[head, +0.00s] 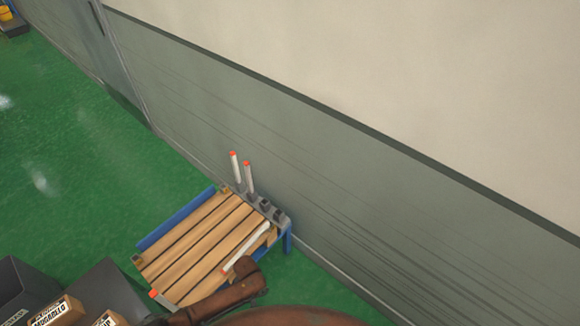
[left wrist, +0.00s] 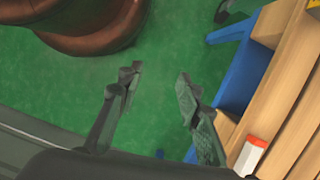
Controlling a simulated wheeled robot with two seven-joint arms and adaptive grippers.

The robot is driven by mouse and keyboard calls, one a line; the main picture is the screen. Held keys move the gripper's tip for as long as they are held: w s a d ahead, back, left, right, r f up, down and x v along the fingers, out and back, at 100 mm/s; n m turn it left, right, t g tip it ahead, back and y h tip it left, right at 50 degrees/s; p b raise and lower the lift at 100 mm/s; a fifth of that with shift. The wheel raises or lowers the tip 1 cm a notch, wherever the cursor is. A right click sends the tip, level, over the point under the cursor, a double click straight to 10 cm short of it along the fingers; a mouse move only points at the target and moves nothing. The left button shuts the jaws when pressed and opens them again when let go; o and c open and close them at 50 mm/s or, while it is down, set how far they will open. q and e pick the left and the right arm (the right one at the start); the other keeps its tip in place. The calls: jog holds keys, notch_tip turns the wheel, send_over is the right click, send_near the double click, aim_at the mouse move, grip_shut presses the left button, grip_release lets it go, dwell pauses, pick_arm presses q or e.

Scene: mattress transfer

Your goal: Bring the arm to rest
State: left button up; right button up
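My left gripper (left wrist: 160,76) is open and empty in the left wrist view, its two dark fingers apart over green floor. It is beside the slatted wooden table, whose blue frame and slats (left wrist: 290,75) fill the right side of that view. In the head view my brown arm (head: 238,285) crosses the table's near right corner; I cannot make out its fingers there. My right gripper is in neither view.
The table (head: 195,240) stands by a grey wall (head: 380,190). Two white orange-tipped tubes (head: 235,168) stand upright at its back; another (head: 246,248) lies on the slats. Boxes (head: 60,312) sit at bottom left. Green floor (head: 90,150) is open on the left.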

pick_arm(q)
jog(key=s+a+f+n+t+h, duration=0.1)
jog(key=a+f+n+t+h, duration=0.15)
jog(key=f, duration=0.65)
jog(key=s+a+f+n, duration=0.1)
jog(key=s+a+f, duration=0.4)
jog(key=s+f, duration=0.1)
jog(key=s+a+f+n+y, duration=0.1)
jog(key=s+a+f, duration=0.4)
jog(key=s, duration=0.4)
jog(key=shift+s+a+f+t, duration=0.2)
jog(key=shift+a+f+t, duration=0.2)
jog(key=shift+f, duration=0.3)
jog(key=shift+o, duration=0.4)
jog(key=s+a+f, duration=0.1)
jog(key=s, duration=0.7)
jog(key=s+a+f, duration=0.2)
jog(key=s, duration=0.6)
jog(key=shift+s+f+n, duration=0.15)
jog(key=shift+s+n, duration=0.25)
jog(key=shift+n, duration=0.05)
jog(key=shift+s+y, duration=0.15)
jog(key=shift+y, duration=0.1)
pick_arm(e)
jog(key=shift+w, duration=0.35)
pick_arm(q)
jog(key=shift+c, duration=0.6)
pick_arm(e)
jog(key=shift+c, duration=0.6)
